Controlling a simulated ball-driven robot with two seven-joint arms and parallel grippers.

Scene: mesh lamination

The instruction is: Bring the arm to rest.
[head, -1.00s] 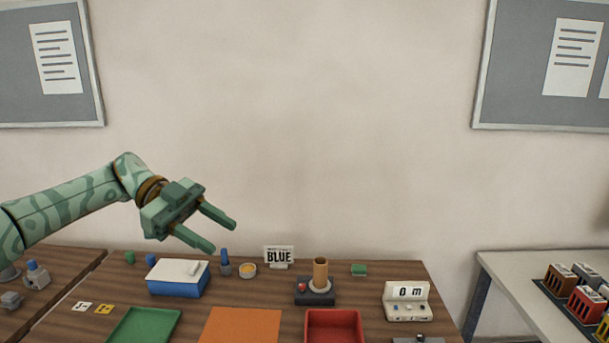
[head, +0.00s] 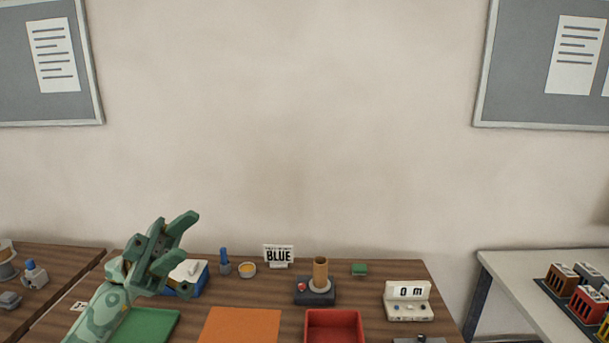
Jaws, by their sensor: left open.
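My left gripper (head: 188,255) is in the lower left of the head view, with its two green fingers apart and nothing between them. It shows in front of the blue box with the white lid (head: 201,281) and hides much of it. My left arm (head: 104,312) comes up from the bottom edge, over the left part of the wooden table (head: 400,270). I cannot tell how high the gripper is above the table. My right gripper is not in view.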

